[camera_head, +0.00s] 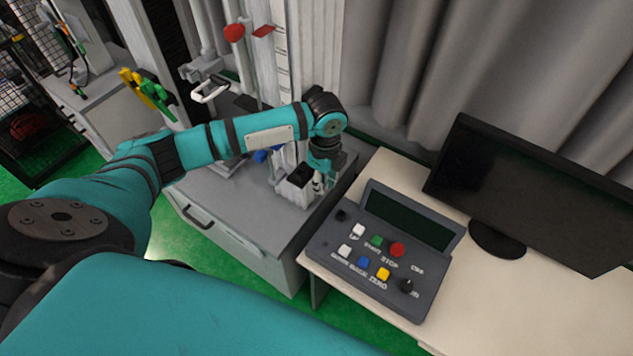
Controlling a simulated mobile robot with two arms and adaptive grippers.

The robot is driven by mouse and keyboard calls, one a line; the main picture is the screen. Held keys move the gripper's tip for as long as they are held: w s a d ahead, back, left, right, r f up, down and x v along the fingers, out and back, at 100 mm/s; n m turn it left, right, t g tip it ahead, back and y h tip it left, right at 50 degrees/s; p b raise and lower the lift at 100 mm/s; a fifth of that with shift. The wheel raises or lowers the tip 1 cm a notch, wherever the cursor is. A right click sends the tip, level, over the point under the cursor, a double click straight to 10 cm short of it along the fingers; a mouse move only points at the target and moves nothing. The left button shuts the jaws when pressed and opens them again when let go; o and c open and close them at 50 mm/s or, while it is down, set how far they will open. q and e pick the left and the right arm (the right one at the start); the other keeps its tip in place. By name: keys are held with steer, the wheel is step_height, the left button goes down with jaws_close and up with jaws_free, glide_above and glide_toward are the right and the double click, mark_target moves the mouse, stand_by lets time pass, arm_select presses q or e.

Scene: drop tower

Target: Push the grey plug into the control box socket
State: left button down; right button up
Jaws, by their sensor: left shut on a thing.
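The dark grey control box (385,252) lies on the pale table, with a dark screen, coloured buttons and black knobs. A round black fitting (341,215) is at its left upper corner; I cannot tell whether it is the socket. My left gripper (319,184) points down over the grey cabinet, just left of the control box and apart from it. It is shut on a small grey thing, mostly hidden by the fingers and wrist. I cannot make out for certain that this is the plug. My right gripper is not in view.
A pale block with a black top (295,185) stands on the grey cabinet (262,222) close beside the left gripper. A black monitor (525,190) stands on the pale table (480,305) behind the control box. Grey curtains hang behind. A narrow gap separates cabinet and table.

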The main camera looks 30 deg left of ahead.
arm_select(q)
steer(key=w+d+f+b, duration=0.2)
steer(key=w+d+b, duration=0.1)
steer(key=w, duration=0.3)
steer(key=shift+d+f+b, duration=0.1)
steer(key=shift+f+b, duration=6.5)
steer(key=shift+f, duration=1.1)
steer(key=shift+f, duration=0.15)
steer(key=c, duration=1.2)
jaws_free()
steer(key=shift+o, duration=0.2)
step_height(320, 180, up, 12)
